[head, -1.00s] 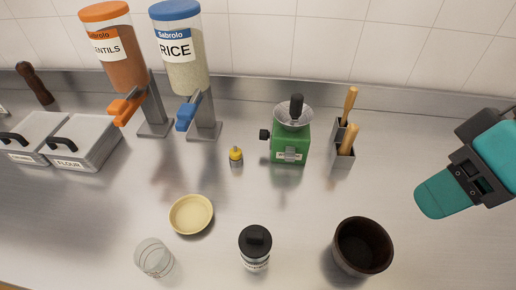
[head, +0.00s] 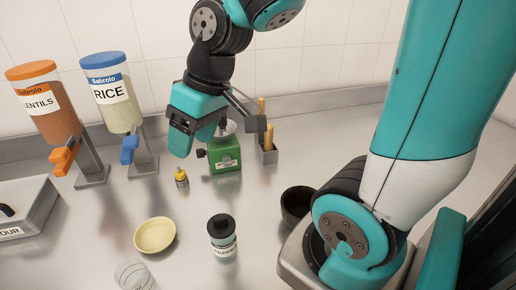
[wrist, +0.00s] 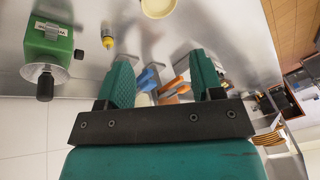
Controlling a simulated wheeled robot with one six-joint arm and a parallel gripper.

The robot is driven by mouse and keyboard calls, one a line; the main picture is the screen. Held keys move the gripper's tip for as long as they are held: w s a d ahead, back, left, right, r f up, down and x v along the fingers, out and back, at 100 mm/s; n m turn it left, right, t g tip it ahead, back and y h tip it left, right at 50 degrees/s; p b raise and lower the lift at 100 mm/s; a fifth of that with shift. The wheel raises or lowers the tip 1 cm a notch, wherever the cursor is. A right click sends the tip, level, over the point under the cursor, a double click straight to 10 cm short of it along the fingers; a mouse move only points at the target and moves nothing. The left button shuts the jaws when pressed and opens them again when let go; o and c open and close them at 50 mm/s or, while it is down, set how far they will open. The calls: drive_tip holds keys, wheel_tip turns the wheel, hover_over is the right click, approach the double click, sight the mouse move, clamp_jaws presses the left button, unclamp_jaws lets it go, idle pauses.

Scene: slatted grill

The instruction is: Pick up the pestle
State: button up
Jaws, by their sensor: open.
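No object in view is clearly a pestle. Two wooden handles (head: 268,136) stand upright in a metal holder (head: 269,155) at the back, right of the green grinder; what they belong to is hidden inside it. A dark round bowl (head: 296,205) stands on the counter, partly hidden by my arm. My gripper (head: 192,130) is raised above the counter, left of the handles and near the grinder in the head view. In the wrist view my gripper (wrist: 160,75) has its two teal fingers wide apart, with nothing held between them.
The green grinder (head: 224,155) stands close by; its bowl and black knob (wrist: 44,86) show in the wrist view. A yellow-capped bottle (head: 181,178), cream bowl (head: 155,236), black-lidded jar (head: 222,238) and glass (head: 134,274) stand in front. Lentils (head: 45,105) and rice dispensers (head: 112,98) stand left.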

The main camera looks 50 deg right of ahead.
drive_tip(key=w+d+f+m+t+h, duration=0.1)
drive_tip(key=w+d+m, duration=0.15)
drive_tip(key=d, duration=0.45)
drive_tip(key=w+d+f+m+t+h, duration=0.1)
drive_tip(key=w+d, duration=0.2)
drive_tip(key=d, duration=0.4)
drive_tip(key=m+h, duration=0.3)
approach(270, 126)
drive_tip(key=shift+m, duration=0.25)
drive_tip(key=p+x, duration=0.2)
drive_tip(key=x, duration=0.4)
drive_tip(key=shift+w+f, duration=0.15)
drive_tip(key=shift+p+x, duration=1.35)
drive_tip(key=shift+x, duration=1.85)
drive_tip(key=c, duration=1)
